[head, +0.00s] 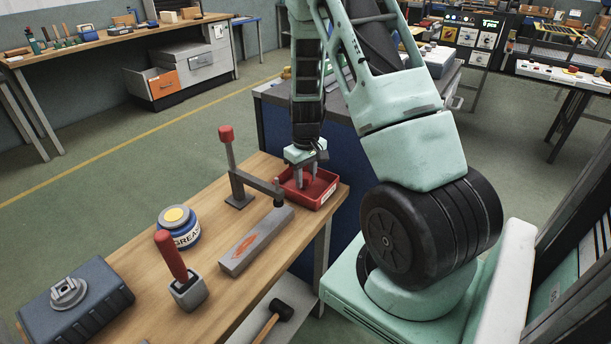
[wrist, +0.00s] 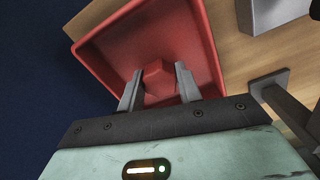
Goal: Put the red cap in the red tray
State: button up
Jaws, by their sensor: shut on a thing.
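The red tray (head: 322,195) stands at the far right corner of the wooden workbench, with a white label on its front. In the wrist view the tray (wrist: 203,45) lies below my gripper, and its floor is otherwise bare. My gripper (head: 307,181) points down into the tray area. In the wrist view my gripper (wrist: 158,88) is shut on the red cap (wrist: 157,76), a small faceted piece between the two fingers. The cap is within the tray's outline; I cannot tell whether it touches the floor.
A grey clamp-like stand (head: 240,190) with a red top rises just left of the tray. A grey block (head: 257,241), a grease tin (head: 178,228), a red-handled tool (head: 172,256) and a dark case (head: 75,305) stand nearer on the bench. A hammer (head: 279,311) lies below.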

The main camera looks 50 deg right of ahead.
jog(key=o, duration=0.7)
jog(key=shift+f, duration=0.15)
jog(key=shift+c, duration=0.2)
jog(key=o, duration=0.4)
